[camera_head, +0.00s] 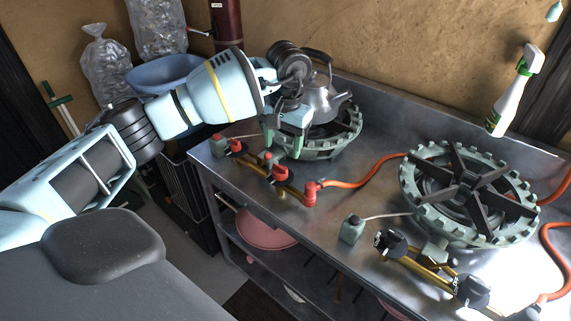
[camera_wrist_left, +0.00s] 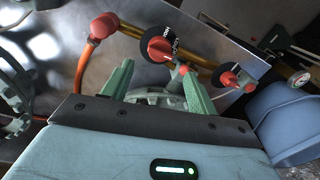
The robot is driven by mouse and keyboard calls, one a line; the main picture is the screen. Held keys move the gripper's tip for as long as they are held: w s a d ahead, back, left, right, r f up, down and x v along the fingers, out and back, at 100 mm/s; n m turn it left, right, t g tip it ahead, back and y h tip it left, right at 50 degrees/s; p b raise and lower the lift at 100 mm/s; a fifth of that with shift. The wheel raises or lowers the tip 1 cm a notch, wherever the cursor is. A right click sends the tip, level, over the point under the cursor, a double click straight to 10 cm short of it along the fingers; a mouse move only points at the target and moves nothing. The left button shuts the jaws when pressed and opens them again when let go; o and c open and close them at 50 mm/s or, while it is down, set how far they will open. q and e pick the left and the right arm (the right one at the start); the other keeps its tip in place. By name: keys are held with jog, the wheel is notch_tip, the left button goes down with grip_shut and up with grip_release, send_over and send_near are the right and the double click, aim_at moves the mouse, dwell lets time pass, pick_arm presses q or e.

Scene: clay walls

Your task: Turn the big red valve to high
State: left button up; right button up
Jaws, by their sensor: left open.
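The big red valve (camera_head: 280,173) is a red knob on a black dial, on the brass pipe at the front of the far burner. In the left wrist view the big red valve (camera_wrist_left: 160,50) lies just beyond the fingertips, roughly midway between them. White lettering shows on its dial, but I cannot read the setting surely. My left gripper (camera_head: 284,147) is open and empty, above and behind the valve, beside the far burner (camera_head: 335,140). In the left wrist view my left gripper (camera_wrist_left: 158,70) shows two spread green fingers, apart from the knob. My right gripper is out of view.
A smaller red knob (camera_head: 234,146) sits to the left on the same pipe. A grey kettle (camera_head: 322,100) stands on the far burner, close to my gripper. An orange hose (camera_head: 365,178) crosses the metal table. A near burner (camera_head: 470,190) and black knobs (camera_head: 391,243) are at right.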

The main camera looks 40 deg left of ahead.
aim_at(281, 166)
pick_arm(q)
jog(key=shift+a+f, duration=0.2)
jog(key=shift+f, duration=3.7)
jog(key=c, duration=0.9)
